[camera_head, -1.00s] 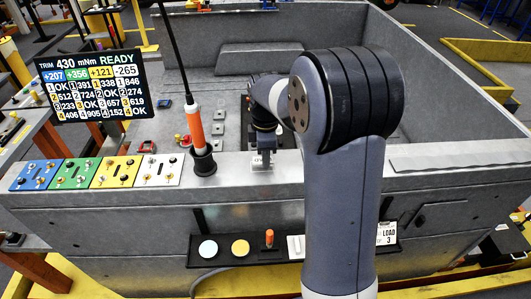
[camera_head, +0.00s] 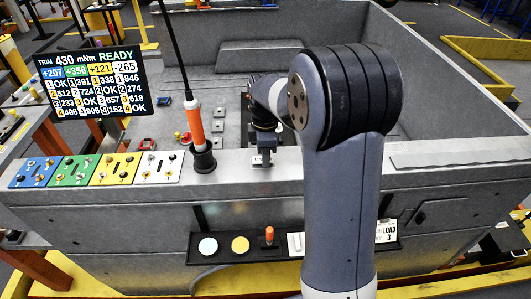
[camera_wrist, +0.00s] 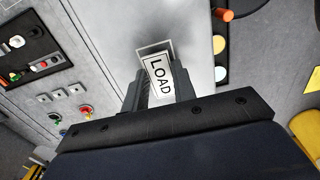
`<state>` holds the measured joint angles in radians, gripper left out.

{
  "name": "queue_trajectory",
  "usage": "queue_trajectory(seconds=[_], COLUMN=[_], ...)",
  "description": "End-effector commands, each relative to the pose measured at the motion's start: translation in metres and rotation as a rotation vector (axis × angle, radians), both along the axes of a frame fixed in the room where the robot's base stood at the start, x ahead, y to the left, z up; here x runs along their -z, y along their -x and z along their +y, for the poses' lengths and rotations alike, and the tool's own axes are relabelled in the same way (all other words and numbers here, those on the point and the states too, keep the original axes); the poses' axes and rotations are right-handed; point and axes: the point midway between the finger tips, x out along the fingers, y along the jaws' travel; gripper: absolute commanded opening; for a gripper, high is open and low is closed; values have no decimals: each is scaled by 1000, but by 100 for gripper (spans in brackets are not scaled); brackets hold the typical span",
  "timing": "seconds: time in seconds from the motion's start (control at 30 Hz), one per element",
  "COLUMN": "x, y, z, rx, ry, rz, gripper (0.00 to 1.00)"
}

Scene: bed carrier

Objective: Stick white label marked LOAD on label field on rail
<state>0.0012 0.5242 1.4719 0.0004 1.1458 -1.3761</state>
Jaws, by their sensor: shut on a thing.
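My gripper (camera_wrist: 160,90) is shut on the white label (camera_wrist: 160,77), which reads LOAD in black within a black border. The label lies between the two dark fingers and sticks out past their tips. The label field (camera_wrist: 152,47) is a thin outlined rectangle on the grey rail (camera_wrist: 187,30). The label covers much of it and sits slightly turned against its outline. I cannot tell whether the label touches the rail. In the head view my gripper (camera_head: 264,148) points down at the rail top (camera_head: 290,166), with the label (camera_head: 261,161) at its tip.
An orange-handled rod (camera_head: 195,127) stands in a black cup left of my gripper. Coloured switch panels (camera_head: 75,170) lie further left on the rail. A front shelf (camera_head: 225,259) holds round discs, an orange peg (camera_head: 269,234) and a LOAD 3 card (camera_head: 387,232).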

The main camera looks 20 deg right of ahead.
Motion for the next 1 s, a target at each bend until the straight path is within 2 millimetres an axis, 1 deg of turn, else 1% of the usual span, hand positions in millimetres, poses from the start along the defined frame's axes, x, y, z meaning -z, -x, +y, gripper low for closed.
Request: queue_trajectory(seconds=[0.23, 0.5, 1.0], x=[2, 10, 9], y=[0, 0, 0], z=[0, 0, 0], rx=[0, 0, 0], ry=[0, 0, 0], rz=[0, 0, 0], gripper=[9, 9, 9])
